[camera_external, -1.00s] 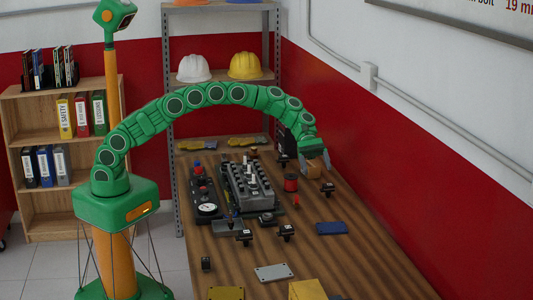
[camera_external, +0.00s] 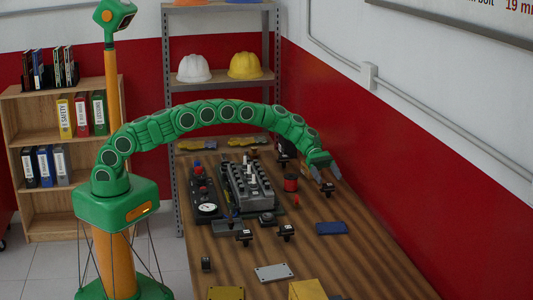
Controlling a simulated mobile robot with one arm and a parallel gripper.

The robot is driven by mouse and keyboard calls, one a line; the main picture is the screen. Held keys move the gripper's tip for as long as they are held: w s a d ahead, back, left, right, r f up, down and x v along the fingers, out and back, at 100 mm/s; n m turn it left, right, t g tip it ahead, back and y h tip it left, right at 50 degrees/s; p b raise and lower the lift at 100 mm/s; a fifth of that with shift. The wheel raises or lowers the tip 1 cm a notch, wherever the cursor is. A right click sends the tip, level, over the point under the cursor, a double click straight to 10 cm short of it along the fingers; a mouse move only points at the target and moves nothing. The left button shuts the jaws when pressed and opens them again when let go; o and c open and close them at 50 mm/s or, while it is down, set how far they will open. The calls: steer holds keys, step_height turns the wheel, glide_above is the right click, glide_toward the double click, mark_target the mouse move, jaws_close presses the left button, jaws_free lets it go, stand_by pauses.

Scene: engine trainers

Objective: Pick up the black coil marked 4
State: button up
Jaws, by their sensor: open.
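My gripper (camera_external: 328,178) is open at the right side of the table, with its fingers pointing down. A small black coil (camera_external: 327,189) sits on the table just below the fingertips; I cannot tell whether they are around it or still above it. Other small black coils stand nearer the front, one at the middle (camera_external: 287,232) and one to its left (camera_external: 244,237). The marks on the coils are too small to read, so I cannot tell which bears the 4.
A grey engine block (camera_external: 247,188) and a red and black canister (camera_external: 290,184) stand left of my gripper. A blue tray (camera_external: 331,228) lies in front of it. A grey plate (camera_external: 273,272) and a yellow box (camera_external: 307,291) lie nearer the front. The red wall is at the right.

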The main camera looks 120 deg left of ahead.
mark_target(327, 184)
step_height(327, 184, down, 4)
steer(key=shift+r, duration=0.1)
steer(key=shift+r+x, duration=0.2)
steer(key=shift+x, duration=1.15)
steer(key=shift+w, duration=0.1)
steer(key=c, duration=1.3)
